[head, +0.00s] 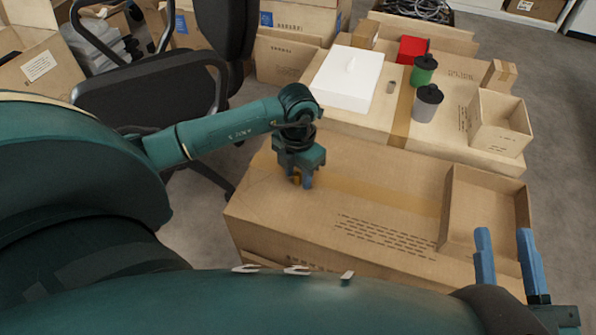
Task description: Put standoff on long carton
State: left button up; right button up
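My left gripper (299,181) points down, low over the left part of the long carton (270,214), the big closed box in front. A small brass-yellow piece, which looks like the standoff (297,178), shows between its fingers. The fingers are close together and seem shut on it. They hide most of it, and whether it touches the carton top is unclear. My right gripper (505,255) is open and empty, upright in front of the carton's right end.
An open shallow box (487,214) sits on the carton's right end. A chair (150,100) stands left. The carton's middle is clear.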

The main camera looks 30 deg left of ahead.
aim_at(298, 173)
pick_arm(q)
notch_tip(298, 173, up, 11)
jog(key=p, duration=0.5)
jog(key=s+d+m+g+h, duration=0.1)
jog(key=s+d+g+h, duration=0.1)
jog(key=s+d+h, duration=0.5)
jog(key=s+d+m+g+h, duration=0.1)
jog(key=s+d+h, duration=0.25)
jog(key=d, duration=0.75)
jog(key=s+d+r+n+t+h, duration=0.2)
jog(key=d+r+n+t+h, duration=0.15)
jog(key=r+h, duration=0.3)
jog(key=s+d+r+n+t+h, duration=0.25)
jog(key=d+r+n+h, duration=0.2)
jog(key=r, duration=0.35)
jog(key=w+a+f+n+t+y, duration=0.2)
jog(key=a+n+t+y, duration=0.2)
jog(key=n, duration=0.8)
jog(key=w+a+f+n+t+y, duration=0.2)
jog(key=a+n+t+y, duration=0.3)
jog(key=n+t+y, duration=0.4)
jog(key=n+t, duration=0.1)
jog(key=n, duration=0.2)
jog(key=shift+w+f+n+t, duration=0.15)
jog(key=shift+f+n+t, duration=0.15)
jog(key=shift+t, duration=0.1)
pick_arm(e)
jog(key=shift+s+d+f+n+h, duration=0.1)
jog(key=shift+d+n+h, duration=0.25)
jog(key=shift+h, duration=0.35)
